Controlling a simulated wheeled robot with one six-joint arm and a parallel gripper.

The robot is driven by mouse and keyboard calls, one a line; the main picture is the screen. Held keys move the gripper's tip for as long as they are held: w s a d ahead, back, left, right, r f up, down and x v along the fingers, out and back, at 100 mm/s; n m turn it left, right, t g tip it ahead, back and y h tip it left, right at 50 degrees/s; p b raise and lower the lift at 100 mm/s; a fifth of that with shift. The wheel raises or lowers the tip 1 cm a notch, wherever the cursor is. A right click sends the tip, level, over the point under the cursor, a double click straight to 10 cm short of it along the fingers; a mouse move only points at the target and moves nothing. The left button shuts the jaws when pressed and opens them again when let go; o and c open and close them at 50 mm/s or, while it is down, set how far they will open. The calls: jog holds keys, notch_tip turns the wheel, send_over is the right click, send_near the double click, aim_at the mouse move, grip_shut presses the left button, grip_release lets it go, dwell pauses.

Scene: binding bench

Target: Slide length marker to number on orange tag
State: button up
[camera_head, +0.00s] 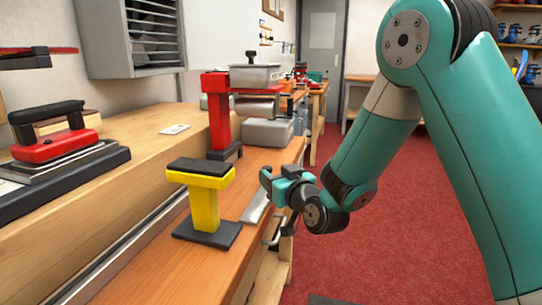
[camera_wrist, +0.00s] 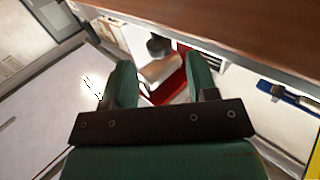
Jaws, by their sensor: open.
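My gripper (camera_head: 272,180) hangs over the front right edge of the bench, just right of a yellow post with a black top and base (camera_head: 205,200). In the wrist view my gripper (camera_wrist: 160,78) has its two green fingers apart, and I see nothing held between them. A red block with a black handle (camera_head: 55,145) sits on a dark plate at the left. I cannot make out an orange tag or tell which thing is the length marker. A small white card (camera_head: 175,129) lies on the raised wooden part; its print is too small to read.
A red post (camera_head: 219,115) and grey metal boxes (camera_head: 268,132) stand behind the yellow post. A flat metal strip (camera_head: 256,208) lies near the bench edge. Red floor (camera_head: 415,190) is open to the right. The wrist view shows a blue item (camera_wrist: 285,94) at right.

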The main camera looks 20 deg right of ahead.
jog(key=shift+w+a+p, duration=0.15)
jog(key=shift+w+p, duration=0.15)
jog(key=shift+w, duration=0.45)
jog(key=shift+w+a+p, duration=0.15)
jog(key=shift+w+p, duration=0.1)
jog(key=shift+w, duration=0.45)
